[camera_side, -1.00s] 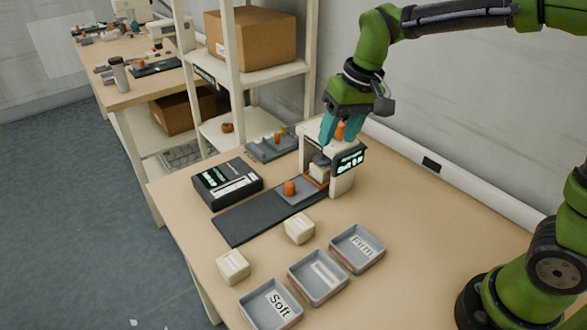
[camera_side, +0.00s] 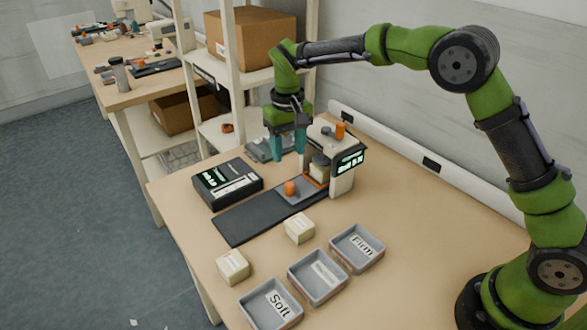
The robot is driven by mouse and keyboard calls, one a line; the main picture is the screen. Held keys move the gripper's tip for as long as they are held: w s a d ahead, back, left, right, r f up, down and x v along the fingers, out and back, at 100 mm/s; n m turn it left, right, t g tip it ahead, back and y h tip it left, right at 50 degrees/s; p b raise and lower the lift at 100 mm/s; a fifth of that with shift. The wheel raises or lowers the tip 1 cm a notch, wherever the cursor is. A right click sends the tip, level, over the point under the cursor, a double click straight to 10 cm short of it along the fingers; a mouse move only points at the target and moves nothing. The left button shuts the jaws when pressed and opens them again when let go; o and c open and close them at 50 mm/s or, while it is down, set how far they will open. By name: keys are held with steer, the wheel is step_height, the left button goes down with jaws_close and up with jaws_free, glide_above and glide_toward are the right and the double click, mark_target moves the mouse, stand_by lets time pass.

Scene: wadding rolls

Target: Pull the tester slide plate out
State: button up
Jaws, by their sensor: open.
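The tester (camera_side: 343,180) is a white frame with a lit green display, standing on the table, with an orange knob (camera_side: 340,131) on top. Its slide plate (camera_side: 296,194) is grey with an orange peg (camera_side: 290,188) and lies over a dark track at the tester's front left. A pale block (camera_side: 319,172) sits inside the tester under its head. My gripper (camera_side: 290,159) is open, with teal fingers pointing down, above and behind the slide plate, left of the tester. It appears empty and apart from the peg.
Three grey trays (camera_side: 317,279) stand at the front, with labels including Firm and Soft. Two pale blocks (camera_side: 299,228) lie between them and the dark track (camera_side: 245,217). A black device (camera_side: 228,182) stands left. A shelf (camera_side: 235,80) rises behind.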

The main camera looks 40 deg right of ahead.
mark_target(289, 183)
step_height(289, 183, down, 11)
steer(key=shift+r, duration=0.1)
stand_by(0.3)
jaws_close()
